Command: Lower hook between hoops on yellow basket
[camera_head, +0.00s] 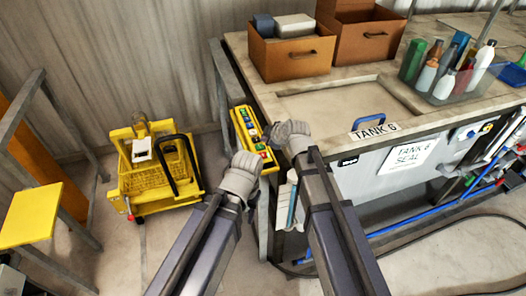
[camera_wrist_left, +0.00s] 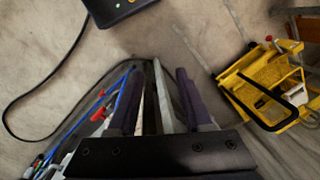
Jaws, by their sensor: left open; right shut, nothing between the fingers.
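The yellow basket (camera_head: 150,178) sits low at the left in the head view, with a white tag and a black curved bar. It also shows at the right of the left wrist view (camera_wrist_left: 239,83). A small yellow piece (camera_head: 140,123) stands above its back edge. I cannot tell whether it is the hook, and the hoops are not distinct. A yellow control box with coloured buttons (camera_head: 252,140) is beside the bench. My left gripper (camera_head: 247,162) is open near its lower end, with empty fingers in the wrist view (camera_wrist_left: 158,100). My right gripper (camera_head: 285,130) is shut and empty, right of the box.
The tank 6 bench (camera_head: 290,103) fills the right, with brown boxes (camera_head: 291,58) and a tray of bottles (camera_head: 447,88). A yellow-topped stand (camera_head: 30,214) is at far left. Bare floor lies between the basket and my left arm. A dark cable crosses the floor.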

